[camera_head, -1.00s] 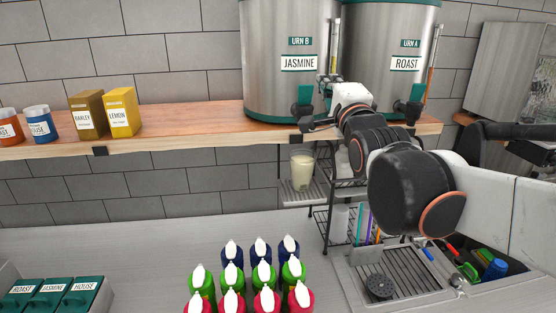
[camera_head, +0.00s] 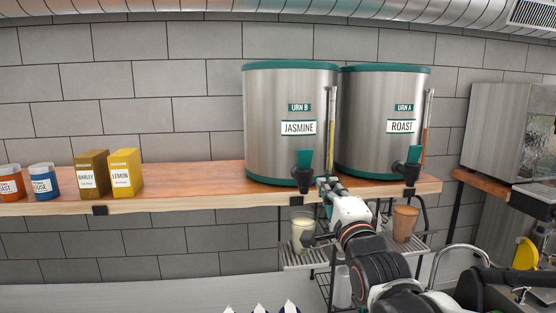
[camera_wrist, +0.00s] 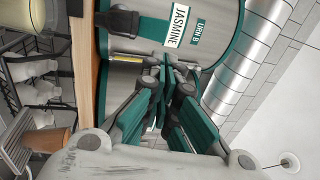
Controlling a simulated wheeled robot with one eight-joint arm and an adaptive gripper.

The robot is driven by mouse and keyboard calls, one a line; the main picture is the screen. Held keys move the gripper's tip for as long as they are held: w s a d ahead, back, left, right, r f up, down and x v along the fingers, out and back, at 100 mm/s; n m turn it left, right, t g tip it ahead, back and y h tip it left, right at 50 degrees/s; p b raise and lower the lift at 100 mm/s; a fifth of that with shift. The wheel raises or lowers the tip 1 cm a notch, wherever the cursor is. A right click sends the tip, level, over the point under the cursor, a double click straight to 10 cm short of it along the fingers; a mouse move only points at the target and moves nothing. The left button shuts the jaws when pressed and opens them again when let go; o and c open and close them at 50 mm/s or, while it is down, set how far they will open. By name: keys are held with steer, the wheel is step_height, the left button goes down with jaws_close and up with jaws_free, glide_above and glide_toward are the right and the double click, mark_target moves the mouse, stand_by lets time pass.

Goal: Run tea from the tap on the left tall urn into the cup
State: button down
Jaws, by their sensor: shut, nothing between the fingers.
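The left tall urn (camera_head: 290,110), labelled URN B JASMINE, stands on the wooden shelf. Its black tap (camera_head: 303,179) with a teal lever (camera_head: 304,157) is at its lower front, and the tap also shows at the top of the wrist view (camera_wrist: 118,22). A clear cup of pale liquid (camera_head: 303,232) stands on a wire rack below this tap; part of it shows at the upper left of the wrist view (camera_wrist: 30,12). My gripper (camera_head: 323,184) is shut and empty, just right of the tap. Whether it touches the tap or lever is unclear.
The right urn (camera_head: 385,105), labelled URN A ROAST, stands close beside, with its own tap (camera_head: 411,172). A brown cup (camera_head: 404,222) stands on the rack (camera_head: 415,242) below it. Barley (camera_head: 91,176) and lemon (camera_head: 125,174) boxes are on the shelf at left.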

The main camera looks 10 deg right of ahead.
mark_target(311, 150)
steer(key=p+x, duration=0.3)
steer(key=x, duration=1.1)
steer(key=shift+w+r+g+p, duration=0.2)
steer(key=shift+r+g+p, duration=0.1)
steer(key=shift+g+p, duration=0.3)
stand_by(0.4)
steer(key=shift+w+d+r+g+p, duration=0.15)
steer(key=shift+r+g+p, duration=0.2)
steer(key=shift+g+p, duration=0.8)
steer(key=shift+g, duration=0.25)
steer(key=shift+w+a+r+g, duration=0.2)
steer(key=shift+w+r+g, duration=0.1)
steer(key=shift+w+g, duration=0.3)
steer(key=shift+w, duration=0.1)
